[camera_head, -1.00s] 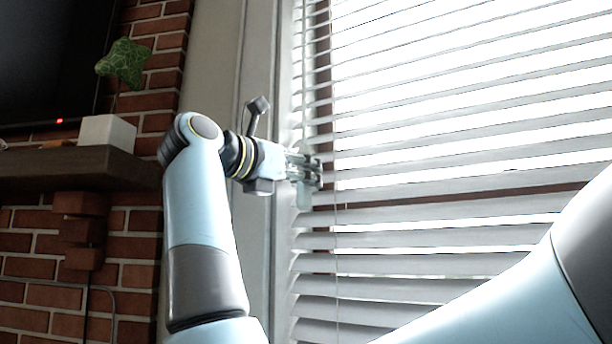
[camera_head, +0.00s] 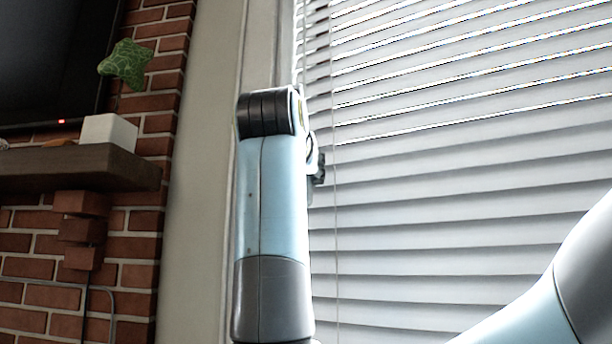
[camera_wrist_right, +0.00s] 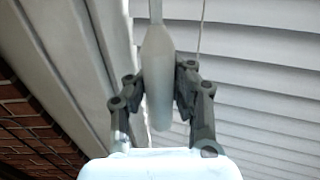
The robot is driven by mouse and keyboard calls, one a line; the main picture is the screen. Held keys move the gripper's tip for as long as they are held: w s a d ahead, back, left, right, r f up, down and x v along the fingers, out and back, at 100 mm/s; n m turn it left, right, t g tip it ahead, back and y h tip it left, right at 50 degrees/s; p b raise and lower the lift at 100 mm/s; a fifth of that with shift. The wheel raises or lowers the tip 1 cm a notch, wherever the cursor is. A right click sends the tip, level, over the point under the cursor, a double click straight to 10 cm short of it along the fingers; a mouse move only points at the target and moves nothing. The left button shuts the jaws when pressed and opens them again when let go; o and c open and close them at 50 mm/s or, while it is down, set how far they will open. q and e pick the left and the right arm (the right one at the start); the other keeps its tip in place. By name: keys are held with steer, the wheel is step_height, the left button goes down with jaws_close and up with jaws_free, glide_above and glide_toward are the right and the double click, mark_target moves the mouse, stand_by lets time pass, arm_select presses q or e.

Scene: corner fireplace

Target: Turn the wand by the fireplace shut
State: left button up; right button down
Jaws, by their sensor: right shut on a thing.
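The wand (camera_wrist_right: 157,75) is a pale hanging rod with a thicker handle at its lower end, in the right wrist view. My right gripper (camera_wrist_right: 160,88) is shut on that handle, one dark finger on each side. In the head view, my right gripper (camera_head: 317,168) is mostly hidden behind my own arm, with only a dark part showing at the blind's left edge. The blind (camera_head: 440,190) has its lower slats lying nearly flat against each other, while thin bright gaps show between the upper slats. My left gripper is not in view.
The window frame (camera_head: 200,200) runs upright left of my right arm. A wooden mantel (camera_head: 80,168) juts from the brick wall, with a white box (camera_head: 108,132) and a green star-shaped thing (camera_head: 125,64) near it. A thin cord (camera_head: 335,240) hangs before the blind.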

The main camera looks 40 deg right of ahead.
steer(key=shift+f+n+t+y, duration=0.2)
steer(key=shift+n+t+y, duration=0.5)
steer(key=shift+t, duration=0.1)
steer(key=shift+a+y, duration=0.15)
steer(key=shift+y, duration=0.15)
steer(key=c, duration=1.1)
jaws_free()
steer(key=shift+s+a+r+t, duration=0.15)
steer(key=shift+t, duration=0.15)
step_height(320, 180, up, 10)
